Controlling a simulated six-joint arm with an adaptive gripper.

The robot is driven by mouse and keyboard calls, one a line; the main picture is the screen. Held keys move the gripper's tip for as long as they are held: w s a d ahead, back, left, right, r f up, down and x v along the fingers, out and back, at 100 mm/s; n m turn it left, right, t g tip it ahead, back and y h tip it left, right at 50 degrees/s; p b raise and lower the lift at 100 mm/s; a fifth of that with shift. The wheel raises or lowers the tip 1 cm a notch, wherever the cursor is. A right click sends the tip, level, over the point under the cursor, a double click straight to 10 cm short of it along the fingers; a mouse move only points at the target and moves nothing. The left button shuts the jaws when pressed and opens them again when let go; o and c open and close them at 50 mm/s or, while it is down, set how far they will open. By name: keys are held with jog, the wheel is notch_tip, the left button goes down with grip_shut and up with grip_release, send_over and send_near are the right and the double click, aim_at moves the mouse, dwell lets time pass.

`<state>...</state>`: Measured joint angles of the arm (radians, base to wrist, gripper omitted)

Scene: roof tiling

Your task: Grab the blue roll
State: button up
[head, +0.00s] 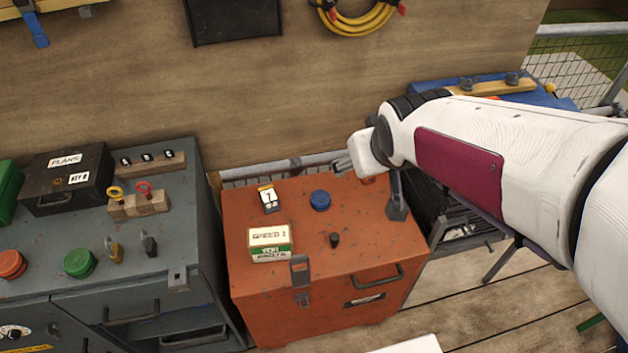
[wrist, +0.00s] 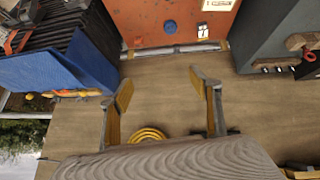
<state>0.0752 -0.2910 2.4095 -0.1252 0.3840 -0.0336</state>
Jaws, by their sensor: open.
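A small round blue piece, seemingly the blue roll (head: 320,200), sits on top of the orange chest (head: 268,215) in the head view. It shows small near the top of the wrist view (wrist: 169,26). My gripper (head: 345,163) is behind and to the right of it in the head view, near the plywood wall, partly hidden by my own arm. In the wrist view my gripper (wrist: 163,87) has its two yellow-padded fingers wide apart with nothing between them. The gripper is clear of the blue roll.
A labelled box (head: 269,244), a numbered tag block (head: 268,198) and a black knob (head: 334,240) share the chest top. A grey cabinet (head: 150,210) stands left. A blue slab (wrist: 50,72) lies right of the chest in the head view. Yellow cable (head: 355,20) hangs on the wall.

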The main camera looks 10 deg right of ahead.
jog(key=w+d+f+n+t+y, duration=0.1)
jog(key=w+d+f, duration=0.1)
jog(key=w+f, duration=0.65)
jog(key=w+d+f+n+t, duration=0.1)
jog(key=w+d+f, duration=0.1)
jog(key=w+f, duration=0.7)
jog(key=t+y, duration=0.3)
send_near(321, 198)
jog(key=shift+w+d+f+n, duration=0.1)
jog(key=shift+w+n, duration=0.05)
jog(key=shift+w, duration=0.2)
jog(key=shift+w+d+f+n, duration=0.1)
jog(key=shift+w+f+n, duration=0.05)
jog(key=shift+w, duration=0.15)
jog(key=shift+s+a+f+t+y, duration=0.15)
jog(key=shift+s+f+t+y, duration=0.15)
jog(key=shift+f+t+y, duration=0.15)
jog(key=shift+w, duration=0.15)
jog(key=shift+x, duration=1.2)
jog(key=shift+w, duration=0.15)
jog(key=shift+x, duration=2.45)
